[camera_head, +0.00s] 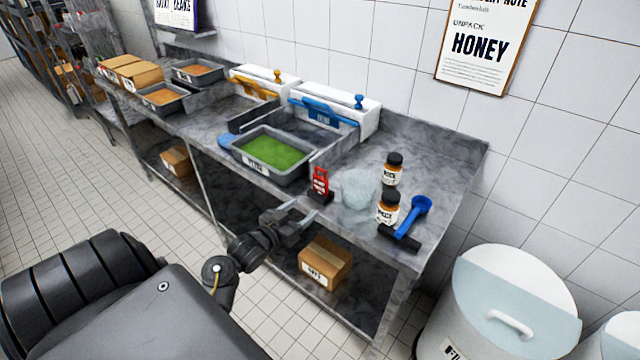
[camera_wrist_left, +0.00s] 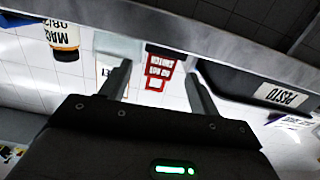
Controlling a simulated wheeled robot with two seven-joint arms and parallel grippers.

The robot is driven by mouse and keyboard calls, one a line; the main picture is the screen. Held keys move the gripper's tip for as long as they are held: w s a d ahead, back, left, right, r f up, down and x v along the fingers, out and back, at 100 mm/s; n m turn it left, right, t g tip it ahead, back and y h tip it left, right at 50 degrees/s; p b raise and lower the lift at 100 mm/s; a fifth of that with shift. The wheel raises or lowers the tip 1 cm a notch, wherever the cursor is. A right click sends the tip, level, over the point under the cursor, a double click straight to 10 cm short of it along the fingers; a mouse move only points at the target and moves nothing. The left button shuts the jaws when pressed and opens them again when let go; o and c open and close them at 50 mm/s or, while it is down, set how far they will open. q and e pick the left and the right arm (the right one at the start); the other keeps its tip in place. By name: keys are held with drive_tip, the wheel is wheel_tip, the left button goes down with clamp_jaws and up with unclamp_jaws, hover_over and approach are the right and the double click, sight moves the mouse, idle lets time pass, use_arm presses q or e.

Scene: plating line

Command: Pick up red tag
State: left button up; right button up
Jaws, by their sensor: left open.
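The red tag (camera_head: 321,182) stands upright in a small dark base near the front edge of the grey stone counter (camera_head: 440,158). In the left wrist view the red tag (camera_wrist_left: 160,68), with white lettering, shows upside down between the fingers. My left gripper (camera_head: 302,212) is in front of the counter edge, just short of the tag and apart from it. It is open and empty; its two fingers (camera_wrist_left: 158,82) also show in the wrist view. My right gripper is out of view.
A tray of green pesto (camera_head: 231,148) is left of the tag. A cardboard box (camera_head: 325,262) sits on the shelf below. A white bin (camera_head: 510,300) stands right.

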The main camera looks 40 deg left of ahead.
sight(319, 181)
use_arm(q)
drive_tip(key=shift+t, duration=0.3)
drive_tip(key=w+r, duration=0.1)
drive_tip(key=w, duration=0.1)
drive_tip(key=w+r+p, duration=0.1)
drive_tip(key=w+r, duration=0.1)
drive_tip(key=shift+w+a+r, duration=0.1)
drive_tip(key=shift+a+r, duration=0.1)
drive_tip(key=shift+a, duration=0.2)
drive_tip(key=shift+w+f, duration=0.1)
drive_tip(key=shift+w, duration=0.45)
drive_tip(key=shift+w+r+p, duration=0.15)
drive_tip(key=shift+r+p, duration=0.05)
drive_tip(key=shift+p, duration=0.1)
drive_tip(key=shift+w+a+r+p, duration=0.1)
drive_tip(key=shift+w+r+p, duration=0.25)
drive_tip(key=shift+w, duration=0.3)
drive_tip(key=shift+w+r+p, duration=0.15)
drive_tip(key=shift+w+p, duration=0.3)
drive_tip(key=shift+w, duration=0.15)
drive_tip(key=shift+w+f, duration=0.15)
drive_tip(key=shift+w, duration=0.45)
drive_tip(key=shift+w+f, duration=0.15)
drive_tip(key=shift+w, duration=0.45)
drive_tip(key=c, duration=0.7)
drive_tip(key=shift+c, duration=0.2)
